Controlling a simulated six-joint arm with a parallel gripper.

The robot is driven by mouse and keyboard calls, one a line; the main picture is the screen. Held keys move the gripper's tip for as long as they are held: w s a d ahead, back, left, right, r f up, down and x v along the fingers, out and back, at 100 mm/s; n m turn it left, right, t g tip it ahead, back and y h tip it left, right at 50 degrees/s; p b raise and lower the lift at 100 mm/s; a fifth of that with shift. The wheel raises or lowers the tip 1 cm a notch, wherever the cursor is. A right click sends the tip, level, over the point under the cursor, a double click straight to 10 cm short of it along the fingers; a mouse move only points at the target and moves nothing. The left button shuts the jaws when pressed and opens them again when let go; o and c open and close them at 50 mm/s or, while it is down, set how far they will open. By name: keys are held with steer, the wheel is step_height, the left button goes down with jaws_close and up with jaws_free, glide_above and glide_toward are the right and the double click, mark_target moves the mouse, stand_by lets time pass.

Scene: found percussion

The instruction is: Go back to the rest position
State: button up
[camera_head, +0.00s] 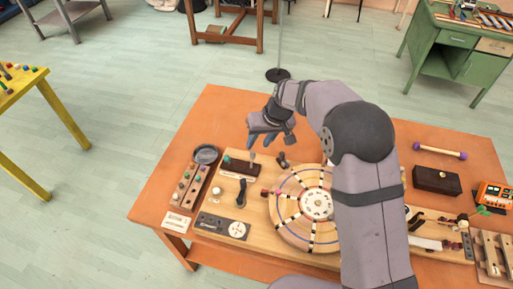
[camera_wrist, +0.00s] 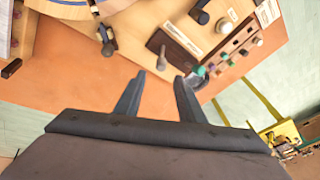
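My gripper (camera_head: 261,143) is raised at the end of my bent arm, above the far left part of the orange table (camera_head: 205,112). In the wrist view my gripper (camera_wrist: 160,76) has its two dark fingers apart, with nothing between them. Below the fingers lie bare orange tabletop and a dark brown block (camera_head: 241,167) with a grey upright peg (camera_wrist: 156,41). No contact with the table or its things shows. My arm hides part of the right side of the table in the head view.
A round wooden wheel (camera_head: 288,228) sits mid-table, left of my forearm. A peg rack (camera_head: 190,186) and a dark round dish (camera_head: 206,154) stand at the left. A dark box (camera_head: 436,181) and purple-ended stick (camera_head: 440,151) lie right. The table's far left corner is bare.

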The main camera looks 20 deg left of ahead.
steer(key=shift+s+d+r, duration=0.1)
steer(key=shift+d+r, duration=0.15)
steer(key=shift+r, duration=0.45)
steer(key=s+d+r+m+h, duration=0.15)
steer(key=s+d, duration=0.35)
steer(key=d, duration=0.5)
steer(key=s+d+r+m+h, duration=0.1)
steer(key=s+d+m, duration=0.1)
steer(key=s+d, duration=0.5)
steer(key=s+d+f+m+g+h, duration=0.1)
steer(key=s+d+m, duration=0.1)
steer(key=s+d, duration=1)
steer(key=shift+s+d+f+g, duration=0.3)
steer(key=shift+s+f, duration=0.1)
steer(key=shift+s, duration=0.05)
